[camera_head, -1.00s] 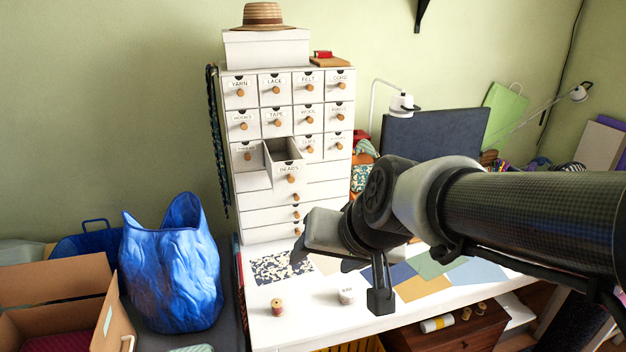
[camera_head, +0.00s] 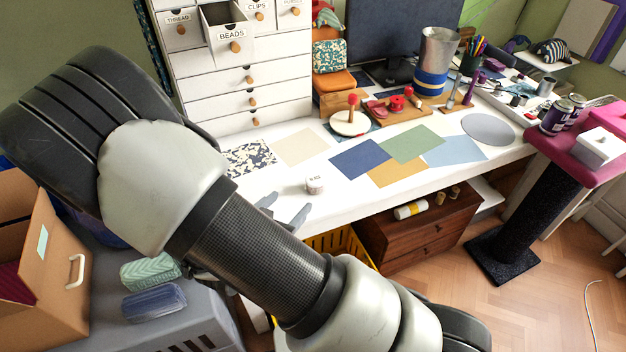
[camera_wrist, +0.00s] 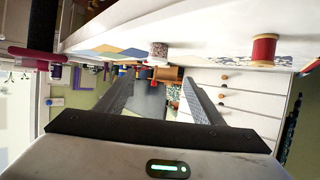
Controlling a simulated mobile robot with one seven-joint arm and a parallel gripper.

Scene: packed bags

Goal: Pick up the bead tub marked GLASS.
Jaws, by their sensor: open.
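A small white bead tub (camera_head: 315,186) stands upright on the white table near its front edge; its printed lettering is too small to read. It also shows in the wrist view (camera_wrist: 159,50), where the picture is upside down. My gripper (camera_head: 283,209) is open and empty, just left of and in front of the tub in the head view, apart from it. In the wrist view my gripper (camera_wrist: 156,84) has its two fingers spread, with the tub beyond the tips. The drawer marked BEADS (camera_head: 232,34) stands pulled out; its inside is only partly seen.
A red thread spool (camera_wrist: 263,48) stands on the table beside the tub, hidden by my arm in the head view. Flat coloured sheets (camera_head: 411,143) lie right of the tub. A wooden drawer unit (camera_head: 415,226) stands under the table. A cardboard box (camera_head: 40,265) is at left.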

